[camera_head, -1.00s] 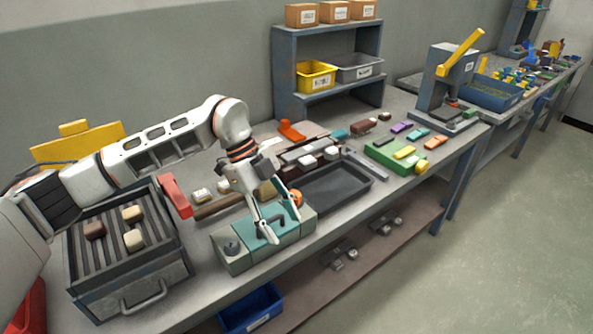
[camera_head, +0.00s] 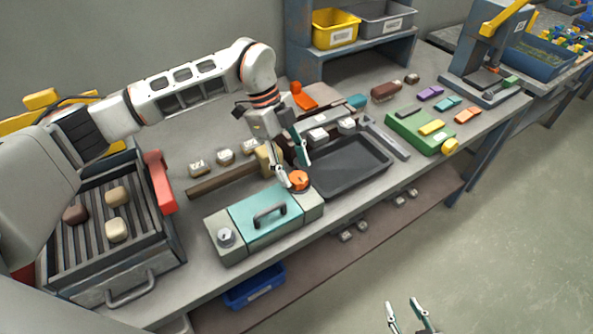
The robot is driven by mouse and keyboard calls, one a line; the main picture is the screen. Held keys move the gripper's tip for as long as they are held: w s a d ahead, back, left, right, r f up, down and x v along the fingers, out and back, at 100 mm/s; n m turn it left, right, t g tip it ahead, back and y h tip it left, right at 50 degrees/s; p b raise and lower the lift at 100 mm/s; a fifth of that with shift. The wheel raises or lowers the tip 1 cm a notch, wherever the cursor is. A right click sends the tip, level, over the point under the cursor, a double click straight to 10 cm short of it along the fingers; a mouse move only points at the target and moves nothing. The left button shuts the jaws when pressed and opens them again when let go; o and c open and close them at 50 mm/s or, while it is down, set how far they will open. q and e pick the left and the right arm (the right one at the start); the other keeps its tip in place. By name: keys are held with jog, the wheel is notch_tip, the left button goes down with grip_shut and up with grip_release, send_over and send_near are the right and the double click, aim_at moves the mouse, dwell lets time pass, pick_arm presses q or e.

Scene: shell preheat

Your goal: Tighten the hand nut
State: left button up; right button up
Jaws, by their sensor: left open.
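A grey box with a teal lid (camera_head: 240,226) and a dark handle lies at the front of the bench. A round orange knob (camera_head: 299,181) sits at its right end and looks like the hand nut. A grey round knob (camera_head: 226,237) is at its left end. My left gripper (camera_head: 291,170) is open, fingers pointing down, just behind and above the orange knob. I cannot tell whether a fingertip touches it. My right gripper (camera_head: 404,306) is open and empty at the bottom edge, over the floor in front of the bench.
A black tray (camera_head: 375,175) lies right of the box. A grill (camera_head: 155,262) with several blocks and a red handle (camera_head: 160,182) stands left. A wooden-handled hammer (camera_head: 225,182) lies behind the box. A green fixture (camera_head: 410,126) with a yellow knob (camera_head: 450,146) is further right.

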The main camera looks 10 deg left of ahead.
aim_at(298, 180)
pick_arm(q)
jog(key=shift+x, duration=1)
jog(key=shift+d+f, duration=0.1)
jog(key=shift+f, duration=0.15)
pick_arm(e)
jog(key=shift+w+r, duration=0.4)
jog(key=shift+r, duration=0.15)
pick_arm(q)
jog(key=c, duration=1.1)
pick_arm(e)
jog(key=shift+s+f, duration=0.1)
jog(key=shift+f, duration=0.1)
